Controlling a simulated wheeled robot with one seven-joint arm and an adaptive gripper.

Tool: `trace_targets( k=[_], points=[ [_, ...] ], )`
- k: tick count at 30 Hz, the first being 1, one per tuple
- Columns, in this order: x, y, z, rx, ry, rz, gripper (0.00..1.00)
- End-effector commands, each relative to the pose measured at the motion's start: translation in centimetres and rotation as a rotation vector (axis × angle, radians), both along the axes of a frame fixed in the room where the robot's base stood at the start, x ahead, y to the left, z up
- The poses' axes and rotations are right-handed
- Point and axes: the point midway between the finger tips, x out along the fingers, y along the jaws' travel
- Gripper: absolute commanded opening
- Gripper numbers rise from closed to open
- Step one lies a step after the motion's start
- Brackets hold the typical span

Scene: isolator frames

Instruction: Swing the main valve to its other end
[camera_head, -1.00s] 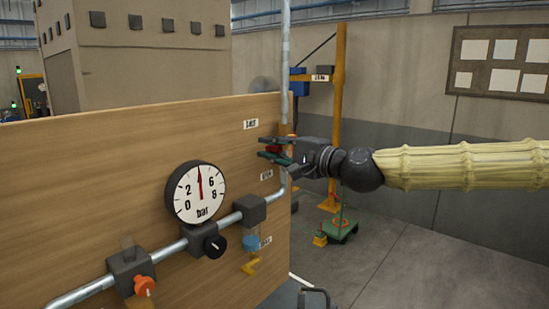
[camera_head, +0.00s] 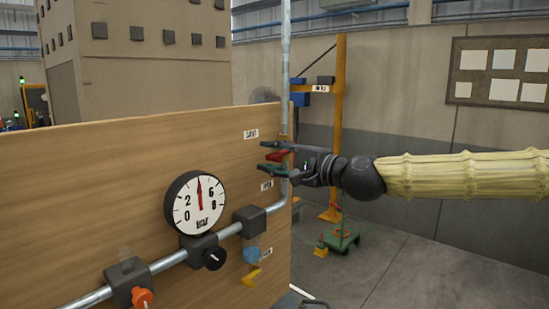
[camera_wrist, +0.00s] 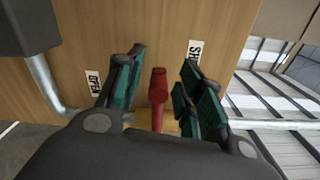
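The main valve's red handle (camera_head: 280,155) is at the right edge of the wooden panel (camera_head: 120,150), by the vertical pipe. In the wrist view the red handle (camera_wrist: 158,86) stands up from a yellowish body (camera_wrist: 143,120). My gripper (camera_head: 265,156) is open around the handle, one finger above and one below in the head view. In the wrist view my gripper's green-padded fingers (camera_wrist: 156,82) stand on either side of it, with gaps visible on both sides. An OPEN label (camera_wrist: 93,83) is left of it and a partly hidden label starting SH (camera_wrist: 194,52) is right.
A gauge (camera_head: 196,203) with its needle near the top, a black knob (camera_head: 214,258), an orange knob (camera_head: 142,297) and a blue-and-yellow valve (camera_head: 251,264) are lower on the panel. A grey pipe (camera_head: 285,70) runs up beside the red handle.

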Motion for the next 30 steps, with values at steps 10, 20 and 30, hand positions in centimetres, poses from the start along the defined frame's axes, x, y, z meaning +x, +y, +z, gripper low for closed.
trace_targets(
  k=[10, 20, 30],
  points=[
    [-0.7, -0.9, 0.2, 0.001, -0.003, -0.002, 0.37],
    [-3.7, -4.4, 0.2, 0.003, -0.002, -0.002, 0.37],
    [-6.6, -7.9, 0.2, 0.002, -0.002, -0.002, 0.37]
  ],
)
